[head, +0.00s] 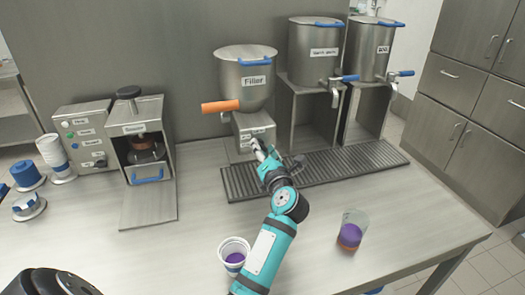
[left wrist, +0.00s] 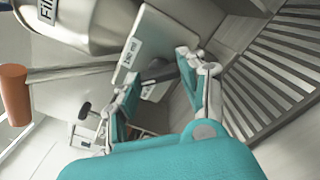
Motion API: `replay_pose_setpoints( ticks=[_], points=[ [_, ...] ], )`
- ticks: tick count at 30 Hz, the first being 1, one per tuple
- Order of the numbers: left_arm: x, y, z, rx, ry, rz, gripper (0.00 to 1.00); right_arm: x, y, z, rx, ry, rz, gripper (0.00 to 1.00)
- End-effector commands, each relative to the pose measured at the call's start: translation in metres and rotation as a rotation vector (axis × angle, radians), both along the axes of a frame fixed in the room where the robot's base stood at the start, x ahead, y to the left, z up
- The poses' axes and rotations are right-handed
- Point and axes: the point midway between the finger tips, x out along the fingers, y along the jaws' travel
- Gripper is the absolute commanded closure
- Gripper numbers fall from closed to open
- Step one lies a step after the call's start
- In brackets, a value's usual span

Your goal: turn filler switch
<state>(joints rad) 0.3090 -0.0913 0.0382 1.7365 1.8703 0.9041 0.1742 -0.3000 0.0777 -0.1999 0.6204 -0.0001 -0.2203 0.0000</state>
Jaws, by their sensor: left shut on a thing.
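The filler (head: 246,82) is a steel hopper with a blue handle and an orange side lever (head: 220,106). It stands above a grey box with small labels (head: 246,122). The lever (left wrist: 15,95) and box (left wrist: 150,40) also show in the left wrist view. My left gripper (head: 258,147) is at the front of this box. In the left wrist view, my left gripper (left wrist: 155,82) has its fingers on either side of a small dark switch (left wrist: 158,74) on the box and is shut on it. The fingers partly hide the switch. My right gripper is not in view.
A white cup (head: 234,251) with purple contents and a clear cup (head: 352,231) stand near the front. A dispenser machine (head: 140,140) stands left. The table front is mostly clear.

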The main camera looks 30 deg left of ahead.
Motion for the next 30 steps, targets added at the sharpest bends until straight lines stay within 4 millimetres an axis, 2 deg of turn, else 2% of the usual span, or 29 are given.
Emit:
replay_pose_setpoints(
  ticks=[4, 5, 9, 20, 23, 30],
  points=[
    [0.0, -0.001, -0.003, -0.004, 0.006, -0.001, 0.9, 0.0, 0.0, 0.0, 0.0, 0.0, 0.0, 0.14],
    [0.0, -0.001, -0.003, -0.004, 0.006, -0.001, 0.54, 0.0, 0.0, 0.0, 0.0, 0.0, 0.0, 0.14],
    [0.0, -0.001, -0.002, -0.002, 0.005, -0.001, 0.36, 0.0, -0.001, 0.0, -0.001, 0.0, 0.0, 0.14],
    [0.0, 0.0, 0.006, -0.001, -0.001, 0.0, 0.35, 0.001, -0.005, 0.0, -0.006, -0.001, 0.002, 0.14],
    [0.0, -0.001, 0.02, -0.002, -0.003, 0.001, 0.35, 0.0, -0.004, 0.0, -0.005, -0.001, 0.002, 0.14],
    [0.0, 0.0, 0.069, -0.001, -0.007, 0.003, 0.35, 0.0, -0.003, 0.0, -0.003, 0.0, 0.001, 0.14]
  ],
)
